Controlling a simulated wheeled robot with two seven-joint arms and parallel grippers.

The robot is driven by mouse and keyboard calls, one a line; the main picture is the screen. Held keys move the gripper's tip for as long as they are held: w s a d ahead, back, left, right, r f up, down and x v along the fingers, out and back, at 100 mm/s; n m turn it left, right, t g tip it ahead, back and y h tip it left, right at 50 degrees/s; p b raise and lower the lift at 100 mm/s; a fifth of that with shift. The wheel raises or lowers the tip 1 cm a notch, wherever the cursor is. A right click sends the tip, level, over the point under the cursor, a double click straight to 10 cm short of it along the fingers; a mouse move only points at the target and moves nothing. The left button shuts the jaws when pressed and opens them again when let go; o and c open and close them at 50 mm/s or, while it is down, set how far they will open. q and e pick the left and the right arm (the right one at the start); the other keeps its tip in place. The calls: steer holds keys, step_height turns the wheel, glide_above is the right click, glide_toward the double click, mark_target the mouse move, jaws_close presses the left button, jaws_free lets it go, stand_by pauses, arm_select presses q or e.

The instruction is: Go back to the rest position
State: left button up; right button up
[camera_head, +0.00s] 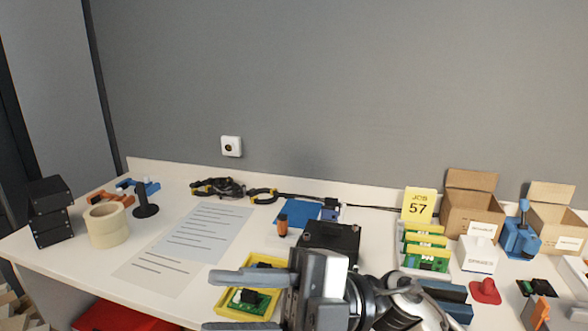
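My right gripper (212,301) comes in from the bottom right, its two grey fingers pointing left. The fingers are spread apart with nothing held between them. It hovers over a yellow tray (224,307) with a green circuit board (247,309) in it; the fingers and gripper body hide parts of both. My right arm (400,303) covers the front middle of the white table (90,263). My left gripper is not in view.
Printed sheets (203,233) lie left of the gripper. A tape roll (107,225) and black boxes (50,212) stand far left. A rack of boards (425,247) with a "JOB 57" sign (419,204) and open cartons (471,207) stand right. Pliers and cables line the back.

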steer(key=w+d+f+m+t+h+p, duration=0.1)
steer(key=w+d+f+m+t+h, duration=0.4)
steer(key=m+t, duration=0.8)
steer(key=w+d+f+m+t+h, duration=0.4)
steer(key=w+d+f+m+t, duration=0.15)
steer(key=m+t, duration=0.7)
steer(key=s+d+f+m+g+h, duration=0.3)
steer(key=s+f, duration=0.3)
steer(key=f, duration=0.4)
steer(key=s+d+f+m+g+h, duration=0.3)
steer(key=s+d+f+g+h, duration=0.2)
steer(key=f, duration=0.6)
steer(key=shift+s+d+f+p, duration=0.3)
steer(key=shift+s+p, duration=0.15)
steer(key=shift+s, duration=0.35)
